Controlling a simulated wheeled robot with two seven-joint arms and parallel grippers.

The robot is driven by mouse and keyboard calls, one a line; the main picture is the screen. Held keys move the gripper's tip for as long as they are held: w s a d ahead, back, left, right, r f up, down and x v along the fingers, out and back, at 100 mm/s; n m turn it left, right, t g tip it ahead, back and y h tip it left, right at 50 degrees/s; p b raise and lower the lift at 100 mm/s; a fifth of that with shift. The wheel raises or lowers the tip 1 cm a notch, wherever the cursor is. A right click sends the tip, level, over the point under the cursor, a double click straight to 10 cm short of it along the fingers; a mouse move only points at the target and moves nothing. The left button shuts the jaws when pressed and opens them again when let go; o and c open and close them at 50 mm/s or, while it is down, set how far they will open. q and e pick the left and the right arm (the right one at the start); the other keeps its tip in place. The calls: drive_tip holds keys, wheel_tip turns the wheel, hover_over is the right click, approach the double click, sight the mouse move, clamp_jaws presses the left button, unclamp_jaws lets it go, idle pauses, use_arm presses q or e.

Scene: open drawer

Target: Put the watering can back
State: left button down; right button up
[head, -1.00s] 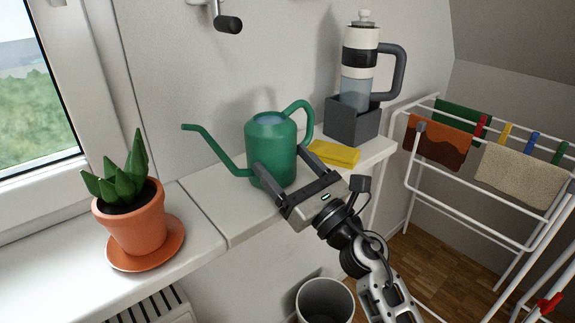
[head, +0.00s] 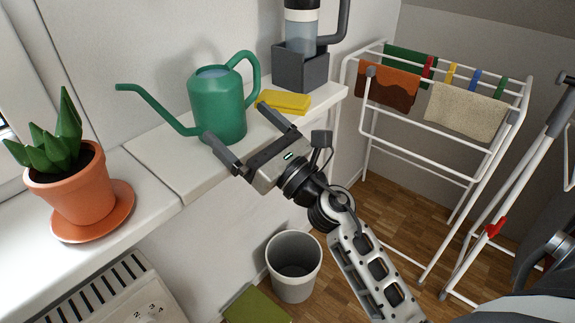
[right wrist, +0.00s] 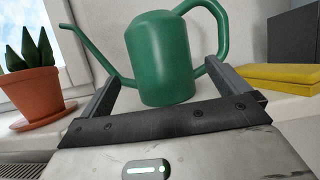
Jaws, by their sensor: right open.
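The green watering can (head: 217,105) stands upright on the white ledge (head: 160,165), its spout to the left and its handle to the right. It also shows in the right wrist view (right wrist: 160,60), beyond my fingers. My right gripper (head: 246,122) is open and empty in front of the can. Its fingers point at the can, and the can's body stands beyond the gap between them in the right wrist view. In the head view the left finger overlaps the can's lower edge; I cannot tell whether it touches. My left gripper is not in view.
A potted plant (head: 78,190) on a saucer stands at the left. A yellow cloth (head: 284,102) and a grey holder (head: 301,70) with a bottle stand right of the can. A bin (head: 293,268) is below on the floor. A drying rack (head: 440,130) is at the right.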

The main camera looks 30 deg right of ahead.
drive_tip(key=s+d+f+m+h+b, duration=0.2)
drive_tip(key=s+d+f+m+h, duration=0.25)
drive_tip(key=s+m, duration=0.7)
use_arm(q)
drive_tip(key=p, duration=0.3)
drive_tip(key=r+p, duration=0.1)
drive_tip(key=p, duration=0.3)
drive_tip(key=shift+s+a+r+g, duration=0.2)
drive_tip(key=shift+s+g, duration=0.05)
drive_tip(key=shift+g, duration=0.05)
use_arm(e)
drive_tip(key=s+a+f+m+g, duration=0.2)
drive_tip(key=f+m+g, duration=0.1)
drive_tip(key=f+m, duration=0.3)
drive_tip(key=s+a+f+m+g, duration=0.2)
drive_tip(key=f+m, duration=0.4)
drive_tip(key=m, duration=0.5)
drive_tip(key=s+a+f+m+g, duration=0.3)
drive_tip(key=a+f+m+g, duration=0.1)
drive_tip(key=m, duration=0.5)
wheel_tip(320, 180, down, 2)
drive_tip(key=shift+a+f+g, duration=0.1)
drive_tip(key=shift+a+g, duration=0.15)
drive_tip(key=shift+g, duration=0.35)
drive_tip(key=shift+m, duration=0.25)
